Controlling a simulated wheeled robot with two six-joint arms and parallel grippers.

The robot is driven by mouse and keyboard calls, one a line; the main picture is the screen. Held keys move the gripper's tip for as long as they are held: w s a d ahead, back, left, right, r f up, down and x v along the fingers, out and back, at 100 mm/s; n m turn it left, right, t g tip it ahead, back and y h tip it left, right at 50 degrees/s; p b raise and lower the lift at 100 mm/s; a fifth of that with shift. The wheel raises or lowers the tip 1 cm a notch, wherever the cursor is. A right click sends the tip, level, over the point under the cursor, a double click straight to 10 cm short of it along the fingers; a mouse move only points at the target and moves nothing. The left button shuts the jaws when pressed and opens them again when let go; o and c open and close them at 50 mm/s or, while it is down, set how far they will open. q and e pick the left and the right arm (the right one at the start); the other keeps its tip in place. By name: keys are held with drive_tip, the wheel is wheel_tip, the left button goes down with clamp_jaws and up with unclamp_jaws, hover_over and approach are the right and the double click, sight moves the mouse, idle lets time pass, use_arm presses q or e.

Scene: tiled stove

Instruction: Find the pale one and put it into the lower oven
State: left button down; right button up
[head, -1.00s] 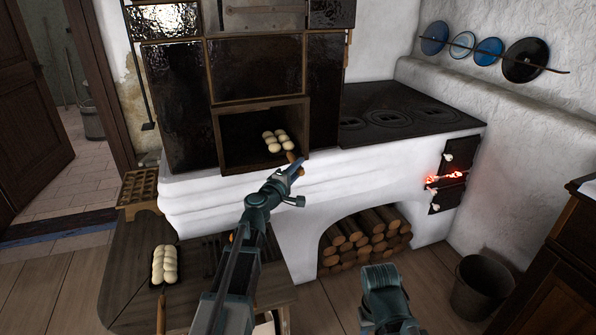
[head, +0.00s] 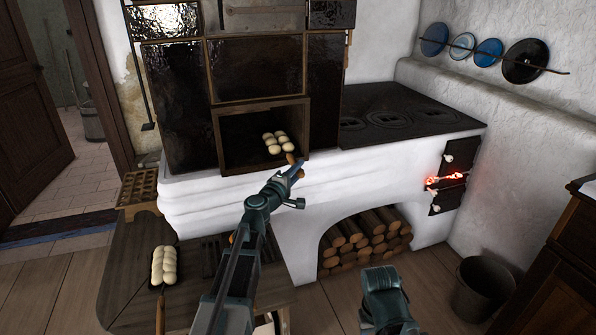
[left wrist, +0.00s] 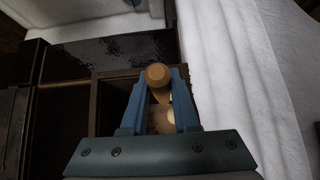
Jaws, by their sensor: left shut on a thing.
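A group of pale dough rolls (head: 276,142) sits inside the open lower oven (head: 233,163), near its right side. My left gripper (head: 299,166) is at the oven's front right corner. In the left wrist view (left wrist: 160,92) its blue fingers are shut on a wooden handle (left wrist: 158,76), whose end also shows in the head view (head: 290,158). A pale bit shows past the fingers in the wrist view; the rest there is hidden. Another pale braided loaf (head: 164,265) lies on a dark long-handled board on the bench at lower left. My right gripper is not clearly visible.
The black stove top (head: 400,110) is to the right of the oven. Embers glow at the open firebox door (head: 446,180). Logs (head: 365,240) fill the arch below. A bucket (head: 483,288) stands on the floor at right. A slotted wooden rack (head: 138,187) is left of the stove.

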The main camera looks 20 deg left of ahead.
use_arm(q)
drive_tip(key=c, duration=0.6)
unclamp_jaws()
drive_tip(key=shift+s, duration=0.1)
drive_tip(key=v, duration=1.3)
drive_tip(key=shift+s, duration=0.25)
use_arm(e)
drive_tip(key=shift+f, duration=0.1)
use_arm(q)
drive_tip(key=shift+a, duration=0.1)
